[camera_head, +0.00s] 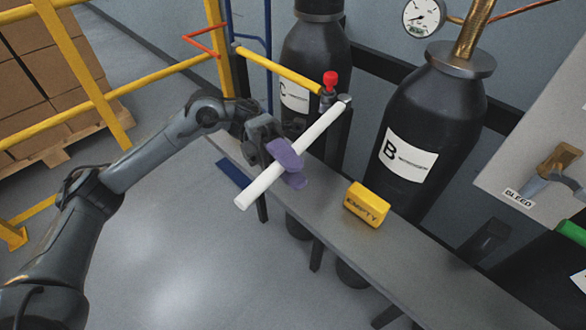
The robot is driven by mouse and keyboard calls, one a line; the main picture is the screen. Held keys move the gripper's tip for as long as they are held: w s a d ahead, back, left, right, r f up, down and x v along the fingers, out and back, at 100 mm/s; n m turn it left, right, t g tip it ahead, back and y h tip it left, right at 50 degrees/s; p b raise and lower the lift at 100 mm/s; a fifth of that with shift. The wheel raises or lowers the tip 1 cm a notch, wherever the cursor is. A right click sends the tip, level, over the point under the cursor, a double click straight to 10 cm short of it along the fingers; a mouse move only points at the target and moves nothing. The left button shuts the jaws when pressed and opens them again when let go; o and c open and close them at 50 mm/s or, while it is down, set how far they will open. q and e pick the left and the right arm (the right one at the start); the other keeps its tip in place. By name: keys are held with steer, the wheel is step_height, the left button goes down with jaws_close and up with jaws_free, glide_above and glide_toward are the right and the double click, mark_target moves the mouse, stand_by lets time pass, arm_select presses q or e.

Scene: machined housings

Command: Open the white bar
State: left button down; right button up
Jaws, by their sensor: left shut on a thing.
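The white bar (322,126) is a long pale rod in the middle of the head view. It slants from a dark joint at its upper right end, below a red knob (330,80), down to a free lower left end. My left gripper (288,165), with purple fingers, comes in from the left and is shut on the white bar around its middle. A yellow bar (278,70) runs from near the same joint to the upper left. My right gripper is not in view.
Black cylinders marked B (432,130) and C (316,60) stand behind a grey shelf (420,265). A yellow EMPTY block (366,204) sits on the shelf. Yellow railings (75,50) stand at the left. A panel with a BLEED valve (555,165) is at the right.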

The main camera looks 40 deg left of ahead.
arm_select(q)
steer(key=c, duration=1.2)
jaws_free()
steer(key=shift+c, duration=0.2)
steer(key=b+v, duration=0.1)
steer(key=v, duration=0.9)
steer(key=shift+a+b, duration=0.3)
steer(key=shift+w+f, duration=0.1)
